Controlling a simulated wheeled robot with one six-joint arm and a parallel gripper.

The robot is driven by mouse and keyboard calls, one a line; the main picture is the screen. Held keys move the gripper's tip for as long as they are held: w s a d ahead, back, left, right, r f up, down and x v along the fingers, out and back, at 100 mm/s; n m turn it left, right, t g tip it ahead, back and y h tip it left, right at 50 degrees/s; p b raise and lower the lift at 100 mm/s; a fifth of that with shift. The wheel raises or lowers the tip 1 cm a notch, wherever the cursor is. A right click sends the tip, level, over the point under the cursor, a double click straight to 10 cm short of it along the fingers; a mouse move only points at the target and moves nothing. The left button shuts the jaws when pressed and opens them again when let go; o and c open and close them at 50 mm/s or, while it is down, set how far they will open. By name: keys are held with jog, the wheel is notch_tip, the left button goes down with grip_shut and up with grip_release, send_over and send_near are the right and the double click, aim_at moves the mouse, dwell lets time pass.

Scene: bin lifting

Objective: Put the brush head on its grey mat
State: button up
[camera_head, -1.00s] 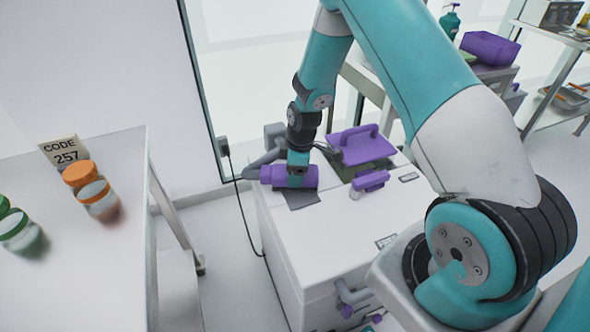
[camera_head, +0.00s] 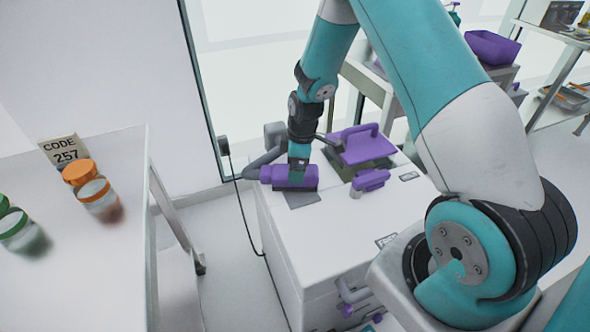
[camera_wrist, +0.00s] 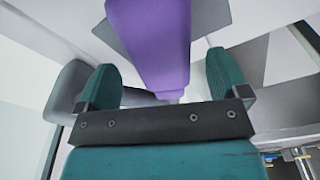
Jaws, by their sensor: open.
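The purple brush head (camera_head: 277,176), a rounded block, lies on the near left part of the white cabinet top. It overlaps a dark grey mat (camera_head: 302,199), which shows in front of it. My gripper (camera_head: 299,178) is at the brush head's upper side. In the wrist view the brush head (camera_wrist: 152,40) extends between and beyond the two teal fingers of my open gripper (camera_wrist: 158,80), with gaps on both sides. Parts of the grey mat (camera_wrist: 215,14) show on both sides of it. The mat's middle is hidden under the brush head.
A purple handled tool (camera_head: 358,145) and a smaller purple piece (camera_head: 370,180) stand to the right on the white cabinet (camera_head: 350,225). A grey curved pipe (camera_head: 262,162) is close on the left. Jars stand on a white table (camera_head: 90,240) at left.

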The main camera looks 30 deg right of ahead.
jog(key=s+a+r, duration=0.2)
jog(key=a+r, duration=0.1)
jog(key=r, duration=0.5)
jog(key=s+a+r, duration=0.2)
jog(key=r, duration=0.6)
jog(key=s+a+r+m+y, duration=0.1)
jog(key=s+a+r, duration=0.2)
jog(key=s, duration=0.4)
jog(key=s+a+r+m+y, duration=0.1)
jog(key=s+a+r, duration=0.3)
jog(key=s+a, duration=0.2)
jog(key=s+a+r+m+y, duration=0.1)
jog(key=s+a+r+m, duration=0.1)
jog(key=s, duration=0.7)
jog(key=shift+a+r+g+b, duration=0.4)
jog(key=shift+a+r, duration=0.45)
jog(key=shift+a, duration=0.35)
